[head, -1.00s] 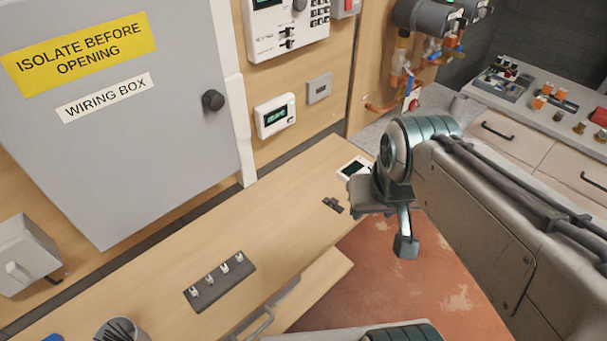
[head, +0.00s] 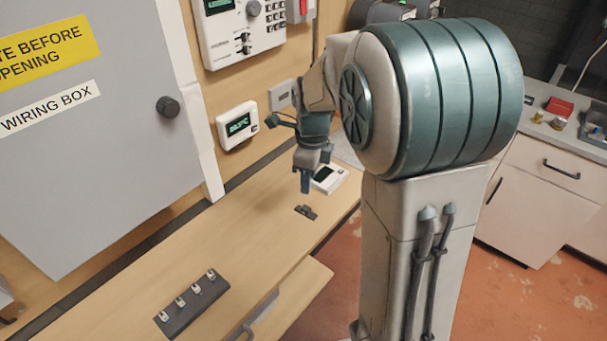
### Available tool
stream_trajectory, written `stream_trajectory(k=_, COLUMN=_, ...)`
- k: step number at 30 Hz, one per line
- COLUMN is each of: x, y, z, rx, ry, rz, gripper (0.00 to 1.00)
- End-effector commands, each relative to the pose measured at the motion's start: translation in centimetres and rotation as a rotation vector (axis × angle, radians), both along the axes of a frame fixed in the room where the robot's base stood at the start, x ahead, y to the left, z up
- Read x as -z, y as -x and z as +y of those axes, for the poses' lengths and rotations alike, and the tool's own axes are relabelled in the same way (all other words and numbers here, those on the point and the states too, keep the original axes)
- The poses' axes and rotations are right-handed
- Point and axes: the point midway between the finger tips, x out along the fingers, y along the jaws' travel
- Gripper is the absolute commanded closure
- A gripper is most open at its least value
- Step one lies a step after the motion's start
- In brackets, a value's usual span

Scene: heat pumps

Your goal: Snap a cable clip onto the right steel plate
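A dark strip (head: 191,303) lies on the wooden bench top at the lower left. Several small pale clips (head: 196,288) stand along it in a row; they look like the cable clips. I cannot make out any steel plate for certain. A closed grey wiring box (head: 90,170) hangs on the wall at the left. My gripper (head: 311,176) points down above the far part of the bench, in front of the white tablet-like device and well away from the strip. It is small and partly turned away, so its opening is unclear. I see nothing held in it.
A small black part (head: 306,212) lies on the bench (head: 250,235) below my gripper. A white device (head: 329,178) lies behind it. A drawer (head: 290,300) stands open at the bench front. A thermostat (head: 237,125) is on the wall. The middle bench top is clear.

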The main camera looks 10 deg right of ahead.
Motion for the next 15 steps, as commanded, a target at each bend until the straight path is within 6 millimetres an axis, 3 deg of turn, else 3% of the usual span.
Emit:
stream_trajectory(k=6, x=2.6, y=-2.2, z=0.0, rx=0.273, ry=0.015, rz=0.039, gripper=0.6)
stream_trajectory(k=15, x=4.1, y=-2.6, z=0.0, rx=0.336, ry=0.019, rz=0.046, gripper=0.6)
